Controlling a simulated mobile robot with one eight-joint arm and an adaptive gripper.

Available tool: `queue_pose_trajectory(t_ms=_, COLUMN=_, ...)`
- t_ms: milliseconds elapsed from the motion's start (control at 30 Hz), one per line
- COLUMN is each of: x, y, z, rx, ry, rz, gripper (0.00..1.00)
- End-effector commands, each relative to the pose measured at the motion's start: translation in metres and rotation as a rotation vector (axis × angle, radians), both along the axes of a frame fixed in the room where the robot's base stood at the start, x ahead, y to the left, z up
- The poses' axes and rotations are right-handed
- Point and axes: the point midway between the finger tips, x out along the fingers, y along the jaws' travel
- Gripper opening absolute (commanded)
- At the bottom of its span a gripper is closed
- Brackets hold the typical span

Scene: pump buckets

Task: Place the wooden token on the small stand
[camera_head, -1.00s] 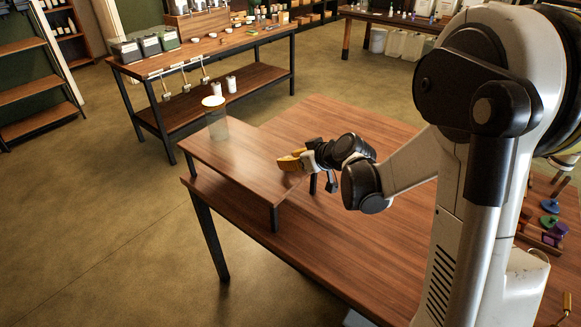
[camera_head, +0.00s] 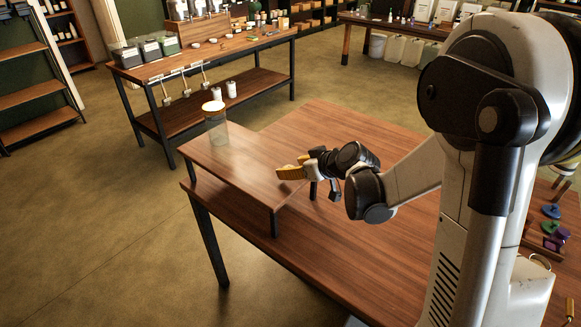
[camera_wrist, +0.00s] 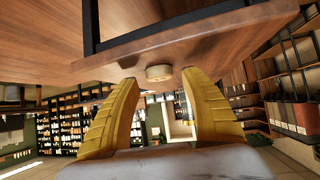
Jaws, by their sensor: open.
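The wooden token, a small pale disc (camera_wrist: 158,72), shows in the wrist view, which is upside down. It appears to stand on its edge against the top of the small stand, close to the stand's edge (camera_wrist: 215,38). My gripper (camera_wrist: 160,105) is open, with a yellow finger on each side of the token and a gap to both. In the head view the small stand (camera_head: 240,172) is a raised wooden platform on the table. My gripper (camera_head: 284,172) is at its right edge there, and I cannot make out the token.
A clear jar with a pale lid (camera_head: 213,122) stands at the far left corner of the stand. The wooden table (camera_head: 340,240) is bare in front. Colored pieces (camera_head: 551,228) lie at the far right. A cluttered workbench (camera_head: 215,50) stands behind.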

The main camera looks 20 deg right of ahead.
Motion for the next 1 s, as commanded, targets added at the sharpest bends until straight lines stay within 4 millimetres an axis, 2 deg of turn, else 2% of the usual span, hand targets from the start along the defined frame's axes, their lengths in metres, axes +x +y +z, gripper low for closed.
queue_pose_trajectory(t_ms=100, x=-0.020, y=-0.010, z=0.019, rx=0.001, ry=0.000, rz=-0.004, gripper=0.54)
queue_pose_trajectory(t_ms=300, x=-0.054, y=-0.026, z=0.044, rx=0.000, ry=0.000, rz=-0.004, gripper=0.54)
queue_pose_trajectory(t_ms=567, x=-0.079, y=-0.036, z=0.061, rx=0.000, ry=0.004, rz=-0.003, gripper=0.54)
queue_pose_trajectory(t_ms=667, x=-0.089, y=-0.030, z=0.067, rx=0.001, ry=0.032, rz=-0.012, gripper=0.54)
queue_pose_trajectory(t_ms=767, x=-0.111, y=-0.015, z=0.078, rx=-0.002, ry=0.100, rz=-0.042, gripper=0.54)
queue_pose_trajectory(t_ms=900, x=-0.160, y=0.006, z=0.094, rx=-0.016, ry=0.220, rz=-0.130, gripper=0.54)
queue_pose_trajectory(t_ms=1000, x=-0.200, y=0.014, z=0.103, rx=-0.035, ry=0.285, rz=-0.212, gripper=0.54)
